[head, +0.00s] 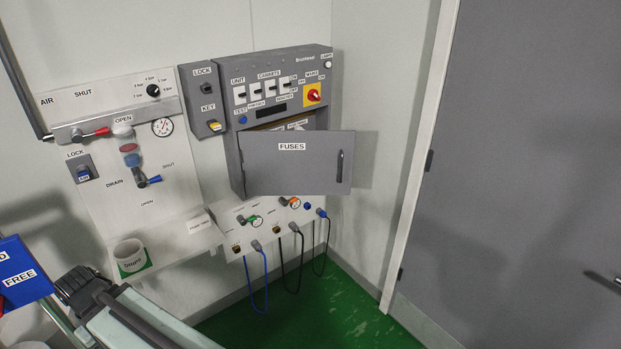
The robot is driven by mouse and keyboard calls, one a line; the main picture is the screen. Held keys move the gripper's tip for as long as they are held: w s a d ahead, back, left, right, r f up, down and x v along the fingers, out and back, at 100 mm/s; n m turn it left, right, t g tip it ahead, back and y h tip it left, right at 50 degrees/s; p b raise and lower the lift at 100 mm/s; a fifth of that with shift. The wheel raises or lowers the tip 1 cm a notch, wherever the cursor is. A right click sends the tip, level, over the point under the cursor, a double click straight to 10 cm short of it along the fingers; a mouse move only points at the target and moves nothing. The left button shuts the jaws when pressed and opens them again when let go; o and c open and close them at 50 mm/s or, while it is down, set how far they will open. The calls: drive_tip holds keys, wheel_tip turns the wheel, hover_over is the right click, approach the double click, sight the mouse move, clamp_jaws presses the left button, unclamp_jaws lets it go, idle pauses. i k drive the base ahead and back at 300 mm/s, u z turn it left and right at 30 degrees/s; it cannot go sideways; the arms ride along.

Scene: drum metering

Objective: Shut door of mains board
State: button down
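The mains board (252,120) is a grey box on the wall, with switches, a red and yellow rotary knob and labels on its upper face. Its grey door (265,172), labelled FUSES, stands open. The door's left edge is at the box's left side, and its free right edge swings out past the box's right side. A dark upright handle (340,166) is near that free edge. Part of the lit inside shows above the door; the rest is hidden behind it. My gripper is not in view; only parts of my arm show at the lower left, well away from the door.
An air panel (95,102) with gauge and valves is left of the board. Cables hang from a socket strip (238,240) under the door. A large grey door (530,150) is at right.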

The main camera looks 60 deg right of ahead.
sight(274, 162)
drive_tip(key=u, duration=0.95)
drive_tip(key=k, duration=0.65)
drive_tip(key=z, duration=1)
drive_tip(key=i, duration=1)
drive_tip(key=u, duration=0.05)
